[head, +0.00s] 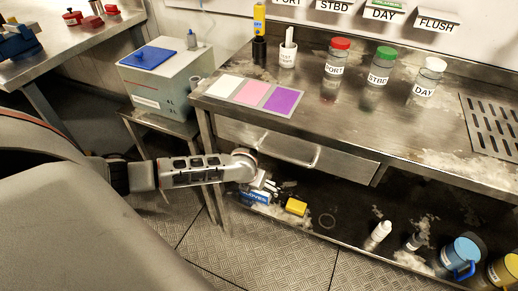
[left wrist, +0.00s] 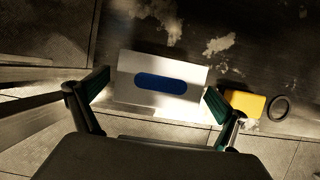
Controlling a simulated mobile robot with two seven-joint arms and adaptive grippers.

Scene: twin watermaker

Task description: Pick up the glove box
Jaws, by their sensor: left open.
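The glove box (head: 254,198), blue with white lettering on its side, sits on the lower shelf of the steel bench near its left end. In the left wrist view the glove box (left wrist: 185,72) shows a pale top with a dark blue oval opening. My left gripper (head: 266,185) reaches in over it and partly hides it in the head view. The left gripper (left wrist: 157,84) is open, with one finger at each short end of the box. I cannot tell whether the fingers touch it. My right gripper is not in view.
A yellow block (head: 296,207) lies just right of the glove box, with a dark ring (left wrist: 278,108) beyond it. The bench top (head: 330,110) and a drawer (head: 290,148) overhang the shelf. A white bottle (head: 381,231) and mugs stand farther right.

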